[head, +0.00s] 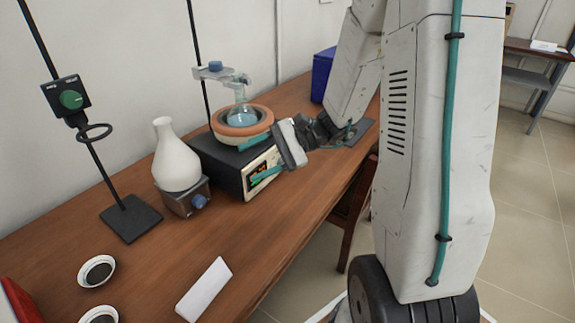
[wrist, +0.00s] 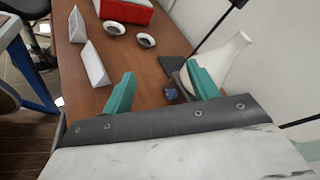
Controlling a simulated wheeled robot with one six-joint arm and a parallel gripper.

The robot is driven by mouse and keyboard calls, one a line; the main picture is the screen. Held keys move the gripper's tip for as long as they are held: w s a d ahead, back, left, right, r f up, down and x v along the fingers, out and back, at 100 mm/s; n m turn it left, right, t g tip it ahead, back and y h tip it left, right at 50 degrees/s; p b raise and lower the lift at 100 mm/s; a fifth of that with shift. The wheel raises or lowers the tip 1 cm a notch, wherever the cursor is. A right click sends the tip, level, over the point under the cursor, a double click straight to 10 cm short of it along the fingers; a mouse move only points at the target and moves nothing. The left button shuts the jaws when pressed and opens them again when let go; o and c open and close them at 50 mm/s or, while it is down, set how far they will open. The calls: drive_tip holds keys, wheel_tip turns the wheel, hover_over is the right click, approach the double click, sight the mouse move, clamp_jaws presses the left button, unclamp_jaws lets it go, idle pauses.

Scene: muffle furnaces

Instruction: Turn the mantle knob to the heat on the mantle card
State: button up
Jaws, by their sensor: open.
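The heating mantle, an orange bowl (head: 226,128) holding a round flask (head: 241,115), sits on a black unit (head: 215,160) with a lit front display (head: 265,172). I cannot tell which knob is the mantle's. A folded white card (head: 204,289) stands near the front edge; its writing is not visible.
The white flask (head: 176,160) stands close to the mantle unit. A stand carries a green dial box (head: 70,97) and a ring. Two dishes (head: 97,271) are at the lower left. Two white cards (wrist: 97,64) show in the wrist view. The table front is otherwise clear.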

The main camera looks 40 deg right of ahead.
drive_tip(key=w+d+f+m+t+h, duration=0.2)
drive_tip(key=d+f+m+t, duration=0.2)
drive_tip(key=d+f+m, duration=0.1)
drive_tip(key=w+d+f+m+t+h, duration=0.2)
drive_tip(key=d+f+m+t+h, duration=0.1)
drive_tip(key=d+f, duration=0.4)
drive_tip(key=w+d+f+m+t+h, duration=0.2)
drive_tip(key=d+f+m+t, duration=0.3)
drive_tip(key=d, duration=0.4)
drive_tip(key=shift+w+f+m+t+h, duration=0.2)
drive_tip(key=shift+f+m+t+h, duration=0.2)
drive_tip(key=shift+f+m+h, duration=0.45)
drive_tip(key=shift+y, duration=0.25)
drive_tip(key=x, duration=0.7)
drive_tip(key=shift+w, duration=0.3)
drive_tip(key=shift+m, duration=0.25)
drive_tip(key=c, duration=1)
